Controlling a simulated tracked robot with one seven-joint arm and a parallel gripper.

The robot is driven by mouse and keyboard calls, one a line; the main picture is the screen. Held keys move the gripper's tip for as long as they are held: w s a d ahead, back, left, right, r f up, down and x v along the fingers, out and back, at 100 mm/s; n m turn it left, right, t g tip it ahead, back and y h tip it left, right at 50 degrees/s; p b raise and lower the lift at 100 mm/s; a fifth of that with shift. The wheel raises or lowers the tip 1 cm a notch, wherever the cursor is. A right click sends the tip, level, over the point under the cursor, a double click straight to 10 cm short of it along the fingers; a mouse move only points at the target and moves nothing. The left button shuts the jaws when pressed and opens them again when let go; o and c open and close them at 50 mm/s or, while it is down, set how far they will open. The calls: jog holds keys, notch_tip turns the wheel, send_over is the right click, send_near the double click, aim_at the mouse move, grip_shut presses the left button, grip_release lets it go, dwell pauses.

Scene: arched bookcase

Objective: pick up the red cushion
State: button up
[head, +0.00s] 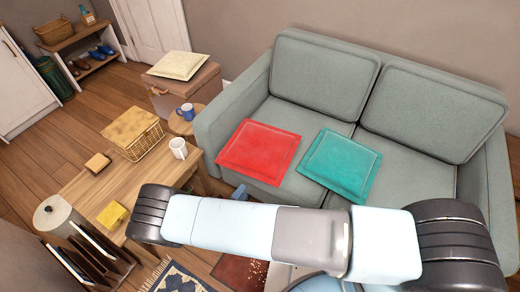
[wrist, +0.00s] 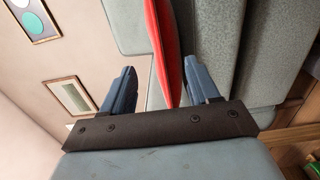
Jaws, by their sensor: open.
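The red cushion (head: 260,150) lies flat on the left seat of the grey-green sofa (head: 230,112). In the wrist view the red cushion (wrist: 168,42) shows edge-on, a narrow red band running down between the two blue fingers of my gripper (wrist: 159,68). The fingers are apart, one on each side of the band. I cannot tell whether either touches the cushion or how deep it reaches between them. In the head view my arm crosses the front, and the gripper cannot be made out clearly there.
A teal cushion (head: 340,164) lies just right of the red one. A wooden table (head: 76,184) with a white mug (head: 178,148) and a wire basket (head: 133,146) stands left. A small round table holds a blue mug (head: 187,111) by the sofa arm.

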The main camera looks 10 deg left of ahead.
aim_at(257, 176)
jog(key=shift+d+x, duration=0.1)
jog(key=shift+x, duration=2.75)
jog(key=shift+d+x, duration=0.15)
jog(key=shift+x, duration=2.65)
jog(key=shift+s, duration=0.1)
